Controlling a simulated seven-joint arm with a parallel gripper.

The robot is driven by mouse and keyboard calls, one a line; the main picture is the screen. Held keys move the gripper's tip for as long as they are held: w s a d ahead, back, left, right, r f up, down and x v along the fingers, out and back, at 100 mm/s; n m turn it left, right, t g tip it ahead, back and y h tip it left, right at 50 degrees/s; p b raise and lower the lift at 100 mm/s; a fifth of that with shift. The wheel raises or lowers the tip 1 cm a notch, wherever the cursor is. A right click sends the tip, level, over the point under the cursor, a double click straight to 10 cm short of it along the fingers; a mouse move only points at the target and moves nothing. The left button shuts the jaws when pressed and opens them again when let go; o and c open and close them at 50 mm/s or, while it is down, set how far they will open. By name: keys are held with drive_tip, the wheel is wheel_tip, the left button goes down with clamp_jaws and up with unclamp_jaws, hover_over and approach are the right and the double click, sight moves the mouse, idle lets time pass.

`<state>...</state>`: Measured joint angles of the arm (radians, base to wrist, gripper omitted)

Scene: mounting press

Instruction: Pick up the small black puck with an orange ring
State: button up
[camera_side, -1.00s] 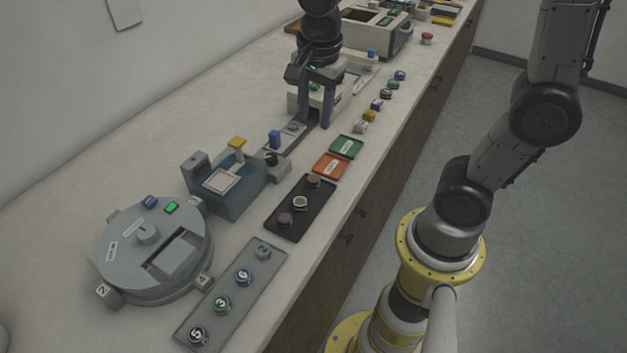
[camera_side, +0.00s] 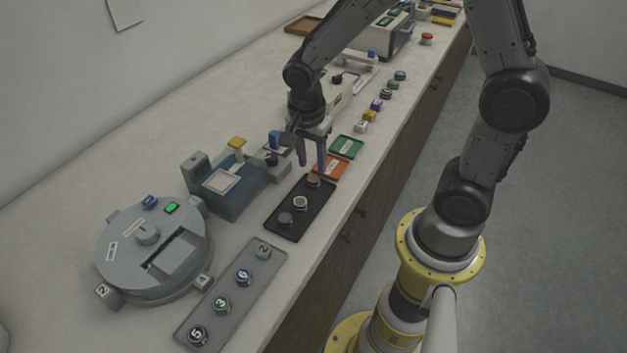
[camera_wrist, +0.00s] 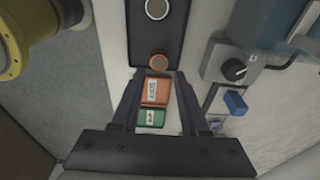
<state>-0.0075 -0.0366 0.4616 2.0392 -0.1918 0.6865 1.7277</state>
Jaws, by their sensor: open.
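The small dark puck with an orange-brown ring (camera_side: 313,182) sits at the far end of the black tray (camera_side: 273,225). It also shows in the wrist view (camera_wrist: 158,62), just beyond my fingertips and roughly centred between them. My gripper (camera_side: 312,168) is open and empty, pointing down above the far end of the tray close to this puck. Its two fingers also show in the wrist view (camera_wrist: 158,76). The exact height above the puck is hard to tell.
The tray also holds a white-ringed puck (camera_side: 300,203) and a purplish one (camera_side: 286,219). An orange tray (camera_side: 331,167) and a green tray (camera_side: 346,147) lie beyond. The blue-grey press (camera_side: 225,190) stands left, with a round machine (camera_side: 150,250) and numbered pucks nearer.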

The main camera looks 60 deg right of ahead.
sight(313, 178)
wheel_tip(313, 178, down, 4)
drive_tip(key=shift+s+d+f, duration=0.1)
drive_tip(key=shift+d+f, duration=0.05)
drive_tip(key=shift+f, duration=0.1)
clamp_jaws()
